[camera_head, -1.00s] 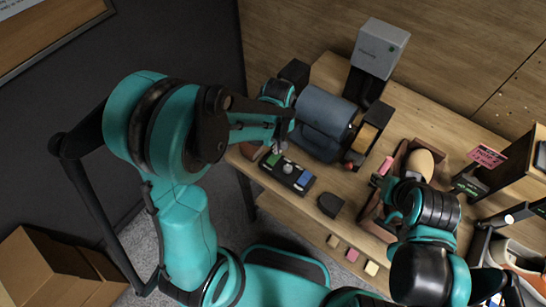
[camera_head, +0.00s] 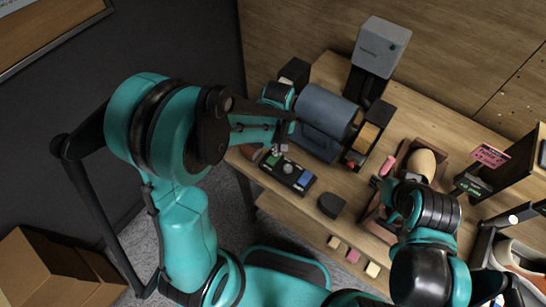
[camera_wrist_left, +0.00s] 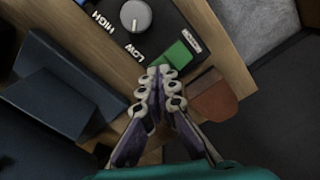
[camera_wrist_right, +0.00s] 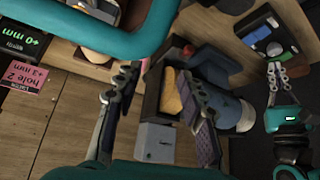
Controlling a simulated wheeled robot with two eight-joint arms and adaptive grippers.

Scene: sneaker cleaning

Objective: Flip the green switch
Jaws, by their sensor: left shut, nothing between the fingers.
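A black control box (camera_head: 287,175) lies on the bench, with a grey knob, a blue part and the green switch (camera_head: 271,160). In the left wrist view, the green switch (camera_wrist_left: 183,52) sits on the box near the LOW label. My left gripper (camera_head: 280,150) is shut and empty, just above that end of the box. In the left wrist view its fingertips (camera_wrist_left: 160,78) meet right beside the green switch; whether they touch it, I cannot tell. My right gripper (camera_wrist_right: 160,88) is open and empty in the right wrist view, away from the box.
A blue-grey cylindrical machine (camera_head: 325,115) stands just behind the box. A brown block (camera_wrist_left: 214,101) lies near the green switch by the bench edge. A dark block (camera_head: 331,205) sits to the right of the box. A brown tray (camera_head: 376,228) is under my right arm.

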